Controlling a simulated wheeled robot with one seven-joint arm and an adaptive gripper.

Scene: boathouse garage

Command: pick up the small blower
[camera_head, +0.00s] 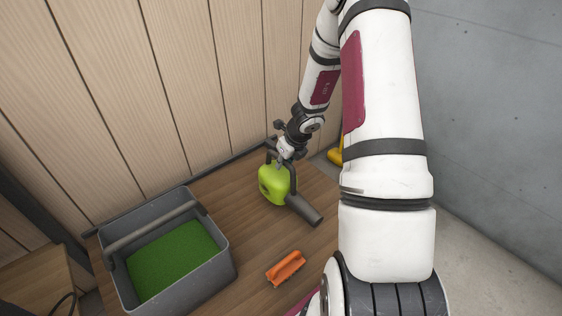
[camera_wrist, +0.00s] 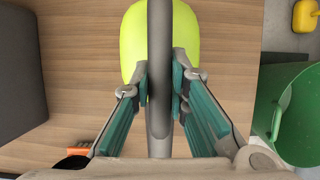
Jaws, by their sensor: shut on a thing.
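The small blower has a lime green body (camera_head: 271,184) and a dark grey nozzle (camera_head: 305,210) that points to the lower right in the head view. My gripper (camera_head: 282,162) is shut on the blower's dark handle from above. In the wrist view my gripper (camera_wrist: 160,88) has its teal-padded fingers on both sides of the grey handle (camera_wrist: 159,40), with the lime body (camera_wrist: 130,42) beneath. Whether the blower touches the wooden table (camera_head: 245,240) or hangs just above it, I cannot tell.
A grey basket (camera_head: 226,262) with a green lining and a handle stands on the table at left. An orange brush-like thing (camera_head: 286,268) lies at the front. Wood-panelled wall behind. A green bin (camera_wrist: 305,120) and a yellow thing (camera_wrist: 305,15) are at right in the wrist view.

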